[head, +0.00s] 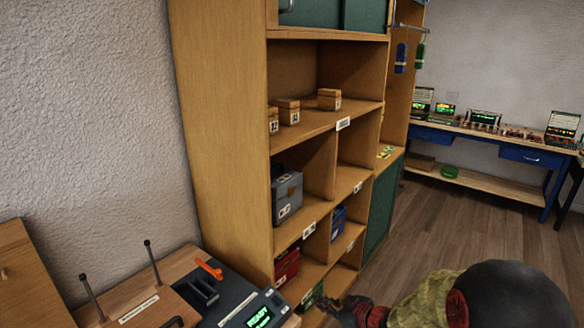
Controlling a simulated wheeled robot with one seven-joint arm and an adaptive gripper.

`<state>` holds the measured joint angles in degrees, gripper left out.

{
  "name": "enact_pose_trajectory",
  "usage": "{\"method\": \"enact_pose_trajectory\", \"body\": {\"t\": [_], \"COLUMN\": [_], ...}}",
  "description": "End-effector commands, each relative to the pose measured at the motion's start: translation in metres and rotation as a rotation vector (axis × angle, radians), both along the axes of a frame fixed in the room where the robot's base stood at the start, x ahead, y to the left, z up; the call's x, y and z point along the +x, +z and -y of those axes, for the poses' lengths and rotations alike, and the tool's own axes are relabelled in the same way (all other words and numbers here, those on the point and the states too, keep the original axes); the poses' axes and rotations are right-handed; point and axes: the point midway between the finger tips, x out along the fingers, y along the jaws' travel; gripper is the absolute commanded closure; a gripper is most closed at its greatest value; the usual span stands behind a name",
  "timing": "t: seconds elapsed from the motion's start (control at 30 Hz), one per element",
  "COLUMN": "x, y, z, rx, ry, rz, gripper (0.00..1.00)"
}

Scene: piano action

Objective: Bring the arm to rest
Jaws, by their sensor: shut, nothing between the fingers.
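My arm shows at the bottom right of the head view, with a rounded black link, a yellowish cover and red parts. My gripper (343,307) is at the arm's left end, low in front of the wooden shelf unit (222,130). It is small and dark here, shut with nothing in it. Its fingertips are hard to make out against the lower shelves.
The shelf unit holds small wooden boxes (289,111), a grey case (287,196), a blue case (338,221) and a red case (286,267). A bench (140,296) with a lit device (258,317) stands at lower left. Wooden floor (430,225) is clear toward the workbench (480,135).

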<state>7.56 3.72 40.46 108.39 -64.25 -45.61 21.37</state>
Motion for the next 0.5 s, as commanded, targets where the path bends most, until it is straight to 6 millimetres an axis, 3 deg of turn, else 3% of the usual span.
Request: {"method": "enact_pose_trajectory", "body": {"t": [0.03, 0.1, 0.2, 0.37, 0.5], "x": [-0.001, -0.005, -0.019, -0.065, -0.127], "y": [-0.017, -0.029, -0.031, -0.010, 0.023], "z": [0.021, 0.053, 0.097, 0.152, 0.176], "rx": [-0.063, -0.153, -0.268, -0.399, -0.449], "ry": [-0.068, -0.169, -0.306, -0.508, -0.654], "rz": [-0.045, -0.104, -0.188, -0.342, -0.497], "gripper": [1.00, 1.00, 1.00, 1.00, 1.00]}}
